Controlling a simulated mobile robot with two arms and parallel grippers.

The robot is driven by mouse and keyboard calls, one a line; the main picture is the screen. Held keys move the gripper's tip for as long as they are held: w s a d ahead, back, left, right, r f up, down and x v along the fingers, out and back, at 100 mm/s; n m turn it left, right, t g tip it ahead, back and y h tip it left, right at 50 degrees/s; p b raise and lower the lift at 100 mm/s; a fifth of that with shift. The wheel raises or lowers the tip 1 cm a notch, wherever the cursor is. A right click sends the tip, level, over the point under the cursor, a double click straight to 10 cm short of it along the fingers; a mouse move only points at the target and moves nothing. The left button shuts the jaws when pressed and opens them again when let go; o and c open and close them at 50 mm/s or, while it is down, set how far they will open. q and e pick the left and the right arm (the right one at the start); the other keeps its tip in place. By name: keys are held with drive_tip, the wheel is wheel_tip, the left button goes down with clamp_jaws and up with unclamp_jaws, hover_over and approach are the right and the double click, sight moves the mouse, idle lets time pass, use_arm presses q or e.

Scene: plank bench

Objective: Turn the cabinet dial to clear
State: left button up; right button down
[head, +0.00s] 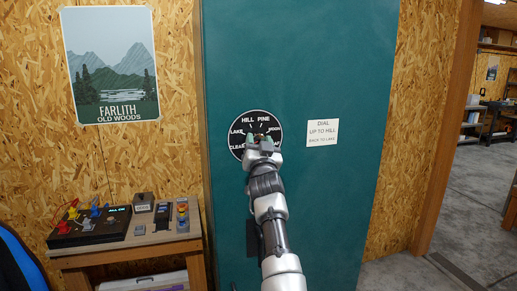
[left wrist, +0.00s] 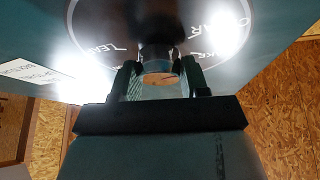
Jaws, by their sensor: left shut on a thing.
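The cabinet (head: 225,220) is a tall teal door panel. Its dial (head: 240,126) is a black disc with white words around it; I read LAKE, HILL, PINE, MOON and CLEAR, and part of one word at lower right is covered. My left gripper (head: 263,142) is in front of the dial's lower middle and shut on its knob. In the left wrist view the knob (left wrist: 158,68) is dark with a paler end, between the two fingers. In the head view the gripper hides most of the knob, and I cannot tell which word it points to. My right gripper is out of view.
A white sign (head: 322,132) right of the dial reads DIAL, UP TO HILL, BACK TO LAKE. A small wooden bench (head: 130,250) with a switch panel (head: 88,225) stands at lower left. A poster (head: 112,65) hangs above it. A doorway opens at far right.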

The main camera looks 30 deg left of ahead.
use_arm(q)
drive_tip(key=shift+n, duration=0.3)
drive_tip(key=o, duration=0.9)
drive_tip(key=shift+w, duration=0.1)
drive_tip(key=shift+f, duration=0.2)
